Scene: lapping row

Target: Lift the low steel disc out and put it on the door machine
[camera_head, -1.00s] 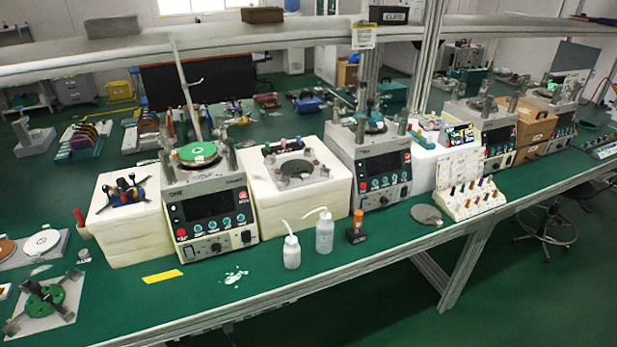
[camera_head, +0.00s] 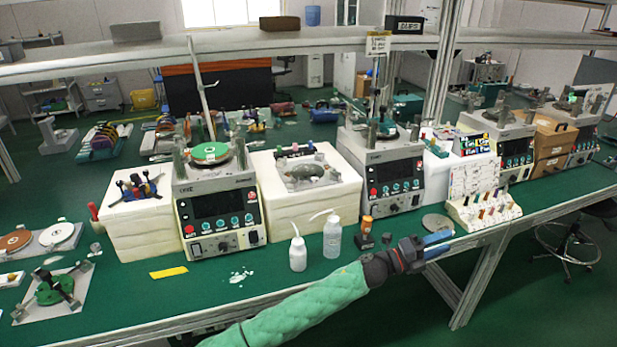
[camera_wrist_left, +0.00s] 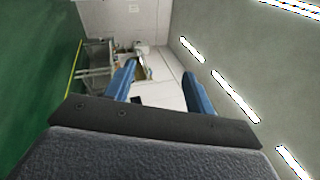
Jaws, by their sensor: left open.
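My left gripper (camera_head: 438,244) is open and empty, in the air over the front edge of the bench. Its two blue fingers stand apart in the left wrist view (camera_wrist_left: 158,82), with nothing between them. A grey steel disc (camera_head: 309,173) sits low in the top of a white block between two machines. Another flat grey disc (camera_head: 436,222) lies on the bench beyond my gripper. Machines stand along the row: one with a green plate (camera_head: 222,214), a second (camera_head: 390,180), and more at the right. I cannot tell which is the door machine. My right gripper is out of view.
Two white squeeze bottles (camera_head: 332,237) and a small orange-topped item (camera_head: 366,231) stand in front of the low block. A white sloped rack (camera_head: 481,208) stands at right. A yellow strip (camera_head: 169,272) lies on clear green bench. An overhead beam (camera_head: 330,42) crosses above.

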